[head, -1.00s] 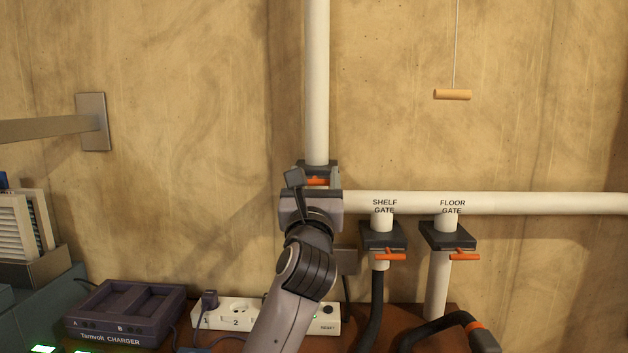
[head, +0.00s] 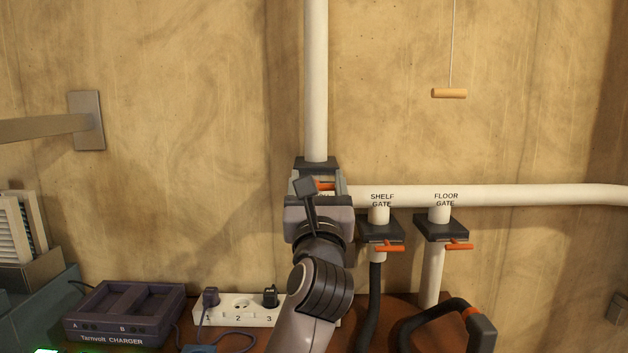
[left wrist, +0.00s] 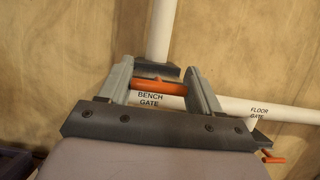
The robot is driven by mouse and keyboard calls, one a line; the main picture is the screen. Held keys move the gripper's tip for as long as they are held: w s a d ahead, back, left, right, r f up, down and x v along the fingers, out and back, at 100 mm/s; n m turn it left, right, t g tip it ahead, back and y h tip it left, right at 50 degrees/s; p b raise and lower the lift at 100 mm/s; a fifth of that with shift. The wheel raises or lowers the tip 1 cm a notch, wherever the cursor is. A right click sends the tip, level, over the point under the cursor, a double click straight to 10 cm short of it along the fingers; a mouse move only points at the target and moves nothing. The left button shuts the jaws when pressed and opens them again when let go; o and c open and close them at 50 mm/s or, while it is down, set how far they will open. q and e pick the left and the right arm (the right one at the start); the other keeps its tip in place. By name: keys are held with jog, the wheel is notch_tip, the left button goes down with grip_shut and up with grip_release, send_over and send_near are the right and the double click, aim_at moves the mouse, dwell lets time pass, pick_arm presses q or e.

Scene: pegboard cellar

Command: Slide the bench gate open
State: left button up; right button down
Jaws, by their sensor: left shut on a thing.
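The bench gate (head: 317,164) is a dark grey block on the upright white pipe, partly hidden behind my left gripper (head: 319,183). Its orange handle (head: 326,184) shows between the fingers. In the left wrist view, the orange handle (left wrist: 157,88) lies across between the two grey fingers of my left gripper (left wrist: 158,72), which are shut on it. The "BENCH GATE" label shows just below the handle there. My right gripper is not in view.
The shelf gate (head: 380,229) and floor gate (head: 441,228), with orange handles, hang under the horizontal white pipe (head: 530,195) at right. A charger (head: 125,313) and power strip (head: 241,308) stand below. A wooden pull handle (head: 449,93) hangs upper right.

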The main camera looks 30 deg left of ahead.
pick_arm(q)
jog(key=shift+d+f, duration=0.1)
jog(key=shift+f, duration=0.05)
jog(key=o, duration=1.3)
jog(key=shift+o, duration=0.7)
jog(key=shift+s, duration=0.1)
jog(key=b+v, duration=0.2)
jog(key=v, duration=0.5)
jog(key=shift+s, duration=0.1)
